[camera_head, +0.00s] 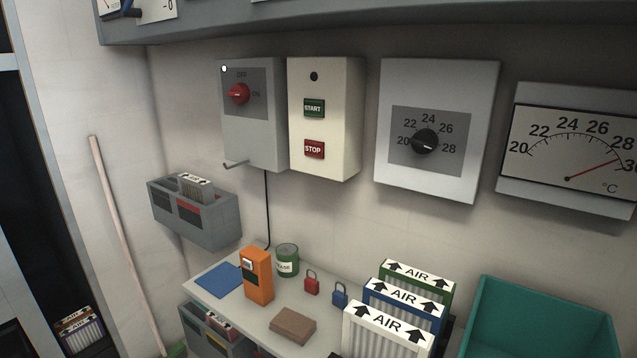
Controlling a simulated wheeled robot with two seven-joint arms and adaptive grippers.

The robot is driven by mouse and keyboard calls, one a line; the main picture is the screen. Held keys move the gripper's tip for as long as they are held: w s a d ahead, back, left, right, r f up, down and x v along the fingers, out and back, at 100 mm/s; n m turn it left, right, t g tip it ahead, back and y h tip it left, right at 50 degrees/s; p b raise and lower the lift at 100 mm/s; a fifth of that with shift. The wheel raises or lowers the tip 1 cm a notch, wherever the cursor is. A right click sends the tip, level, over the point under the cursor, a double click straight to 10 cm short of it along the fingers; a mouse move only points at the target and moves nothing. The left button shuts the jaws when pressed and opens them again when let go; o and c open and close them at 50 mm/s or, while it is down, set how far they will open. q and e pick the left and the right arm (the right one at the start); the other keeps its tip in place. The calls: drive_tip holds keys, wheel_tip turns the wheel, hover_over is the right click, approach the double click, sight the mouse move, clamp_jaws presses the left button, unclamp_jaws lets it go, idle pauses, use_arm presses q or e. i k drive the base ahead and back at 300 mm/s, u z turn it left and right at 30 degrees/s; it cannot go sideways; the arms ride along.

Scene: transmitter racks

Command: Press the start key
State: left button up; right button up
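The green START key (314,108) sits on the front of a cream control box (345,130) on the wall. A red STOP key (314,149) is below it, and a small dark round lamp or hole (314,77) is above it. Nothing covers the START key. Neither of my grippers shows in the head view.
Left of the box is a grey switch box with a red knob (238,93); right are a dial box (425,142) and a gauge (570,150). Below, a bench (250,322) holds an orange device (257,275), padlocks and AIR filters. A teal bin (540,318) stands right.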

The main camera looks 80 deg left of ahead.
sight(313, 109)
drive_tip(key=u, duration=2.2)
drive_tip(key=i, duration=0.2)
drive_tip(key=z, duration=0.05)
